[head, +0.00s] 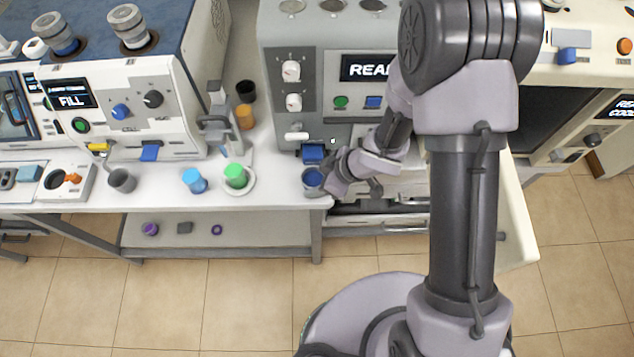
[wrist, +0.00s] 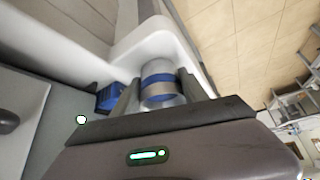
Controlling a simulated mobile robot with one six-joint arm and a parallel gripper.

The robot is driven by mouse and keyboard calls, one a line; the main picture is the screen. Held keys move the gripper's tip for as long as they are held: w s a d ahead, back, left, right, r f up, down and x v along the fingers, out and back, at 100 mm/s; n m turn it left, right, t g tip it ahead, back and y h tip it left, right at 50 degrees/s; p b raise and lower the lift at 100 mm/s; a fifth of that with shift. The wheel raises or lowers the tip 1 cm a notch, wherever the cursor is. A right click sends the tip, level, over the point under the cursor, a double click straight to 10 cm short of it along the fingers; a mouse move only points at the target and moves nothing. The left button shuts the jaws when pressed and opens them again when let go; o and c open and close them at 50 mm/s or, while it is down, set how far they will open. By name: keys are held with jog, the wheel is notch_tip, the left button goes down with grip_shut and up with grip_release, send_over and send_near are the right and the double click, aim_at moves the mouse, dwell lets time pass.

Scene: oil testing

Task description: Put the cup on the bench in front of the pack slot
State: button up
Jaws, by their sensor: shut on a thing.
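The cup (head: 313,178) is grey with blue; the wrist view shows a blue band around the cup (wrist: 158,78). My gripper (head: 318,187) is shut on it, with one finger on each side in the wrist view (wrist: 160,92). The cup is at the front edge of the white bench (head: 285,190), just in front of a blue part (head: 313,153) low on the grey machine, which may be the pack slot. The blue part also shows left of the cup in the wrist view (wrist: 110,97). I cannot tell whether the cup touches the bench.
To the left on the bench are a green-topped cup (head: 236,176) on a white dish, a blue cup (head: 194,180) and a grey cup (head: 122,181). Black (head: 246,91) and orange (head: 244,117) cups stand further back. The grey machine (head: 330,100) rises behind my gripper.

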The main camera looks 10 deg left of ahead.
jog(key=shift+r, duration=0.15)
jog(key=o, duration=1.5)
jog(key=shift+r, duration=0.15)
jog(key=p+v, duration=0.5)
jog(key=v, duration=0.6)
jog(key=shift+d+r+p, duration=0.2)
jog(key=shift+r+p, duration=0.15)
jog(key=shift+p, duration=0.05)
